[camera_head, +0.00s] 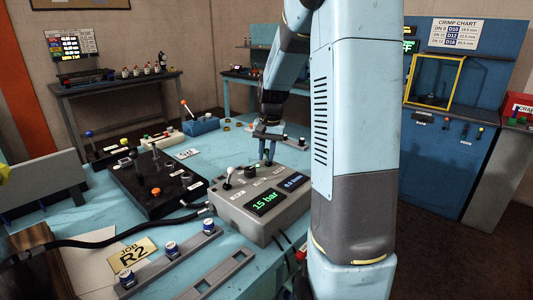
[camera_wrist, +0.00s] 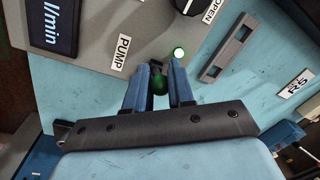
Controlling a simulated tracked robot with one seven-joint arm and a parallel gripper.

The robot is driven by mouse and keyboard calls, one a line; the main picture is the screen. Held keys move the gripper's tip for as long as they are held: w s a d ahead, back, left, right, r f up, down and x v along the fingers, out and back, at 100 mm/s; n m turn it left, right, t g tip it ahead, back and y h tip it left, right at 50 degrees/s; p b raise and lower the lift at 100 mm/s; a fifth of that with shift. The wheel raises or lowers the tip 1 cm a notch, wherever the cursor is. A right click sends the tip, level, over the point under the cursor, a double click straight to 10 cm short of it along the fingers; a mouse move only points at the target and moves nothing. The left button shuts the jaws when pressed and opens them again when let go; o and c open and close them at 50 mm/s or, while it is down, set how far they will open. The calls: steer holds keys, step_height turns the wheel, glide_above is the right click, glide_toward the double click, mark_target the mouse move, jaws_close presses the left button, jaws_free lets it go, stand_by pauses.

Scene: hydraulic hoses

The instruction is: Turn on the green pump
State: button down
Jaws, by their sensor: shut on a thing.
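The green pump control (camera_wrist: 160,84) is a dark green rounded knob, seen between my fingers in the wrist view. My gripper (camera_wrist: 159,70) is shut on it, with one blue finger on each side. In the head view my gripper (camera_head: 268,160) reaches down to the back edge of the grey control box (camera_head: 240,220), hiding the knob. The box's display (camera_head: 265,203) reads 15 bar in green.
A white-balled lever (camera_head: 229,171) and a black knob (camera_head: 250,170) stand on the box top. A black panel with levers (camera_head: 150,190) lies to the left. A black hose (camera_head: 100,242) runs to the box. A rail with fittings (camera_head: 165,265) lies in front.

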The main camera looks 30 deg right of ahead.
steer(key=shift+s+a+f+t+h, duration=0.2)
steer(key=shift+a+t+h, duration=0.25)
steer(key=shift+h, duration=0.65)
steer(key=c, duration=1)
jaws_free()
steer(key=shift+c, duration=0.2)
step_height(320, 180, up, 14)
steer(key=s+a, duration=0.1)
steer(key=a, duration=0.1)
steer(key=shift+s+f, duration=0.25)
steer(key=shift+s, duration=0.15)
steer(key=s+a+n+t, duration=0.2)
steer(key=s+a+n, duration=0.1)
steer(key=s, duration=0.9)
steer(key=s+a+n+t+y, duration=0.1)
steer(key=s+a, duration=0.4)
steer(key=s, duration=0.7)
steer(key=n+t, duration=0.1)
steer(key=n, duration=0.1)
steer(key=shift+s+a+r+n, duration=0.15)
steer(key=shift+s+a+n, duration=0.1)
steer(key=shift+a+n, duration=0.05)
